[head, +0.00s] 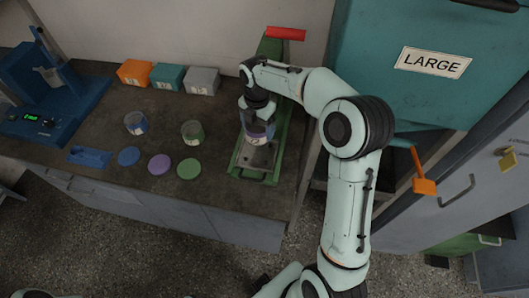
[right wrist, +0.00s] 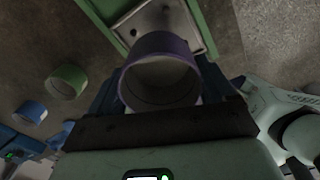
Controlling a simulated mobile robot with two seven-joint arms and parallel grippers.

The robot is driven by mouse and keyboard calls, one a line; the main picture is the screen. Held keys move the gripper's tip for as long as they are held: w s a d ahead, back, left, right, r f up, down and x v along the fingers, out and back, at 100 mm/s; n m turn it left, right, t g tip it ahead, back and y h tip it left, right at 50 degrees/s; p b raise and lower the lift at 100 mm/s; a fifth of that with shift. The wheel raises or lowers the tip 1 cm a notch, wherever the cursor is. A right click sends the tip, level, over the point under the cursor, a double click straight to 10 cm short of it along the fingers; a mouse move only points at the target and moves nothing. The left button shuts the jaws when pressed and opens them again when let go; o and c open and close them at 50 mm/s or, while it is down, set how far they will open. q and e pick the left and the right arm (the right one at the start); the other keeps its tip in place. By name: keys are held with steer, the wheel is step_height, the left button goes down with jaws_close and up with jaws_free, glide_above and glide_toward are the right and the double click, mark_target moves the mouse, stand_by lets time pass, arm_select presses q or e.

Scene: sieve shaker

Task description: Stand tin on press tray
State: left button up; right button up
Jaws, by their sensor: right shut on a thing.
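My right gripper (head: 259,122) is shut on a tin (head: 261,135) with a purple band, at the green press on the right of the bench. In the right wrist view the purple tin (right wrist: 160,75) sits upright between the fingers, open at the top. The metal press tray (head: 256,158) lies under and in front of the tin; its plate also shows in the right wrist view (right wrist: 150,18). The tin covers part of the tray, and I cannot tell whether it touches it. My left gripper is not in view.
A blue-banded tin (head: 136,123) and a green-banded tin (head: 193,132) stand to the left. Blue, purple (head: 159,164) and green lids lie in front. Orange, teal and grey boxes (head: 202,81) line the back. A blue machine (head: 45,95) stands far left; a teal cabinet (head: 400,95) is right.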

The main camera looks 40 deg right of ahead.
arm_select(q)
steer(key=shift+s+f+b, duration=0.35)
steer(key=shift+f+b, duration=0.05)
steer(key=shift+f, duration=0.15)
arm_select(e)
step_height(320, 180, down, 10)
steer(key=shift+r, duration=0.1)
steer(key=shift+f, duration=0.2)
steer(key=o, duration=0.9)
steer(key=shift+r, duration=0.1)
step_height(320, 180, up, 12)
steer(key=shift+r+p, duration=0.1)
steer(key=shift+p, duration=0.5)
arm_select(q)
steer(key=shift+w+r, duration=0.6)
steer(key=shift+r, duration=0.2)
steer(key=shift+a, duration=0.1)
arm_select(e)
steer(key=shift+a, duration=0.1)
